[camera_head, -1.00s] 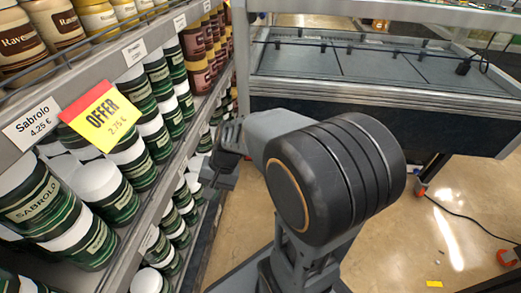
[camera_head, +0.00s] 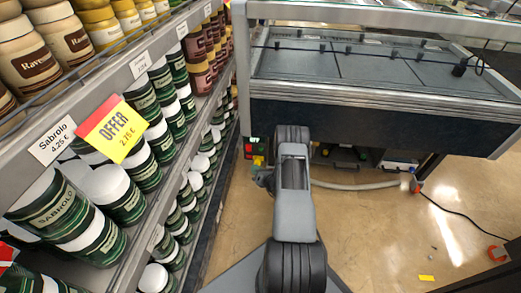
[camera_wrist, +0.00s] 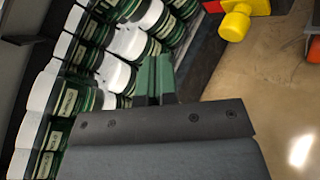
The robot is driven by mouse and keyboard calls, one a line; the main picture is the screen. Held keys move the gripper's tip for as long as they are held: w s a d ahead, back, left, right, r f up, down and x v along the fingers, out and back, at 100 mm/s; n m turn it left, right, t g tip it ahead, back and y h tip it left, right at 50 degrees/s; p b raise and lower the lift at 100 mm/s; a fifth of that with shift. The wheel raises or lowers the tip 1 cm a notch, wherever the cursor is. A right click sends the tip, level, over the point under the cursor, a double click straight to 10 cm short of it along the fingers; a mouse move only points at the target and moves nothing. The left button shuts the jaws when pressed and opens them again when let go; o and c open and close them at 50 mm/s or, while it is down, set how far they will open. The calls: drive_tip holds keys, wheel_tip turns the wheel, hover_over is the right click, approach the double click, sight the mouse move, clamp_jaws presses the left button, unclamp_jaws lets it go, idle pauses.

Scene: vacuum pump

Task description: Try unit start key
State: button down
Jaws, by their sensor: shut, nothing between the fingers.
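A small dark panel with a red patch and a green patch (camera_head: 249,148) shows at the lower left of the counter, just left of my arm, with a yellow part (camera_head: 258,160) below it. I cannot tell which part is the start key. In the wrist view, a red block with a yellow round part (camera_wrist: 236,24) shows at the top right. My gripper (camera_wrist: 155,72) has its green fingers together and empty, pointing towards the shelf jars, apart from the yellow part. In the head view my gripper is mostly hidden behind my arm.
A shelf of green-and-white jars (camera_head: 62,212) runs close along the left. A chilled counter (camera_head: 360,115) stands ahead, its base open, with a pale hose (camera_head: 365,187) on the floor in front. A black cable (camera_head: 465,215) lies at right.

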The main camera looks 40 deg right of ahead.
sight(261, 149)
drive_tip(key=shift+s+d+f+m+h, duration=0.3)
drive_tip(key=shift+d+f+m+h, duration=0.1)
drive_tip(key=shift+f+h, duration=0.1)
drive_tip(key=shift+w+d, duration=0.1)
drive_tip(key=w+d+b, duration=0.4)
drive_tip(key=w+d, duration=0.2)
drive_tip(key=shift+b, duration=0.35)
drive_tip(key=shift+w, duration=0.1)
drive_tip(key=shift+w+d+b, duration=0.55)
drive_tip(key=shift+w+b, duration=0.05)
drive_tip(key=shift+b, duration=0.25)
idle(2.7)
drive_tip(key=shift+a+r, duration=0.1)
drive_tip(key=shift+s+a+p, duration=0.45)
drive_tip(key=shift+s+a, duration=0.05)
drive_tip(key=shift+s, duration=0.1)
